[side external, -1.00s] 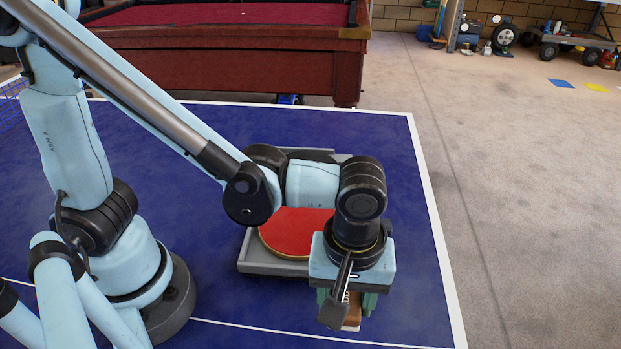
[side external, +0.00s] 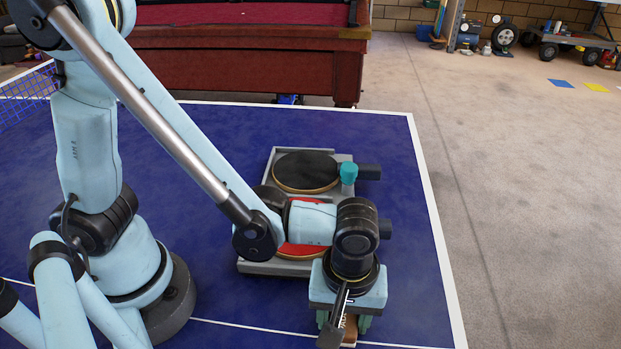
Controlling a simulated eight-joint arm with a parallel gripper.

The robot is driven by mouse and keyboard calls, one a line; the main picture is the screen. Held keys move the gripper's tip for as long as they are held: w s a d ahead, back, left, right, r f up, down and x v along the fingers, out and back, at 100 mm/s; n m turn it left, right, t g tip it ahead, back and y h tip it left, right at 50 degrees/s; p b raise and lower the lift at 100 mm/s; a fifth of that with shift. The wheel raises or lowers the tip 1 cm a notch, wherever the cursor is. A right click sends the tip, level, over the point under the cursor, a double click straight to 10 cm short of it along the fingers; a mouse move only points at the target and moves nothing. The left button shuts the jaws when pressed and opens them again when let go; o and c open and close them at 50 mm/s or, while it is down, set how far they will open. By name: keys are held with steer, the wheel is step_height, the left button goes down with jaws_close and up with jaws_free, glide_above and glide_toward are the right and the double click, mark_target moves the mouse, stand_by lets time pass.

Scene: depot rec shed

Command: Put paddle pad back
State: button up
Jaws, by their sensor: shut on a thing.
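My gripper (side external: 345,325) is shut on a small brown block (side external: 350,326) with a pale lower edge and light lettering. It looks like the paddle pad, though the jaws hide much of it. They are over the blue table near its front right corner; I cannot tell whether the block touches the table. A grey tray (side external: 262,268) lies behind the gripper. A paddle with a black face (side external: 305,170) rests in the tray's far part. A paddle with a red face (side external: 300,250) lies in the near part, mostly hidden by my arm.
A teal piece (side external: 348,173) stands by the black paddle's dark handle (side external: 369,172). A red pool table (side external: 240,65) stands behind.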

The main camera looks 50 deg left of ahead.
mark_target(344, 316)
steer(key=o, duration=1)
step_height(344, 316, up, 12)
steer(key=w+a+m+t, duration=0.2)
steer(key=a+m, duration=0.1)
steer(key=a, duration=0.4)
steer(key=w+a+r+m+t, duration=0.1)
steer(key=w+a+m+t, duration=0.1)
steer(key=a, duration=0.5)
steer(key=w+a+m+t, duration=0.2)
steer(key=a+m+t, duration=0.1)
steer(key=a, duration=0.5)
steer(key=shift+r+m, duration=0.35)
steer(key=shift+m, duration=0.15)
